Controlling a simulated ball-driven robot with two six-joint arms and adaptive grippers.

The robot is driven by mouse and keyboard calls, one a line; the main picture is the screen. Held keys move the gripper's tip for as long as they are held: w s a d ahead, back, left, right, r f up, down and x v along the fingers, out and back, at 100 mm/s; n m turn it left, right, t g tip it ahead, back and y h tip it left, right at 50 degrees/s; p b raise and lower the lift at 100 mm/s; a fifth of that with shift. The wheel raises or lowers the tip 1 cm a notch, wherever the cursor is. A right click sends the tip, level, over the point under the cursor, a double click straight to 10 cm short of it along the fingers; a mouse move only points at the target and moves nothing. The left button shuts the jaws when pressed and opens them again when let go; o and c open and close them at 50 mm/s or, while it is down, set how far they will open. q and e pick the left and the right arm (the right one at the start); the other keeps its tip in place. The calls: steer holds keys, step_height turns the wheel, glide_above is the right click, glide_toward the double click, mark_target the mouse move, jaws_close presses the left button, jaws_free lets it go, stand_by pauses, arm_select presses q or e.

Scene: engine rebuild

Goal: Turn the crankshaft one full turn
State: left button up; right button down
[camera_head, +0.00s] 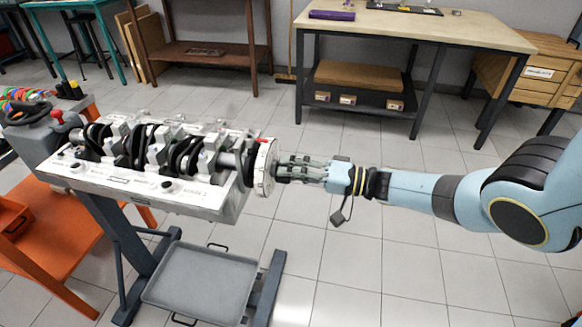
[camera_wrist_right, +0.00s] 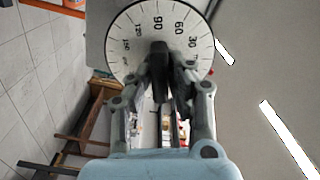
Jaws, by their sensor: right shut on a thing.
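The crankshaft (camera_head: 184,153) lies lengthwise in the engine block (camera_head: 200,203) on a stand, its dark webs and journals showing between light bearing caps. A white round degree dial (camera_head: 265,168) is at its right end. In the right wrist view the dial (camera_wrist_right: 133,35) faces me, with 30, 60 and 90 readable. My right gripper (camera_head: 283,168) reaches in from the right, level with the dial's centre. In the wrist view its fingers (camera_wrist_right: 160,85) are shut on a dark part in front of the dial, probably the crankshaft's end. The fingers hide that part's shape. My left gripper is out of view.
A grey tray (camera_head: 200,285) sits low on the stand below the block. An orange cart (camera_head: 65,250) stands at the left. A workbench (camera_head: 430,28) and wooden drawers (camera_head: 540,75) stand at the back. The tiled floor under my right arm is clear.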

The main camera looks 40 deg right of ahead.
steer(key=m, duration=0.6)
steer(key=shift+f+m+p, duration=0.15)
steer(key=shift+m+p, duration=0.15)
steer(key=shift+p, duration=0.1)
steer(key=m, duration=0.5)
steer(key=shift+s+m, duration=0.1)
steer(key=shift+m, duration=0.3)
steer(key=shift+f, duration=0.1)
steer(key=c, duration=1.3)
jaws_free()
steer(key=shift+o, duration=0.2)
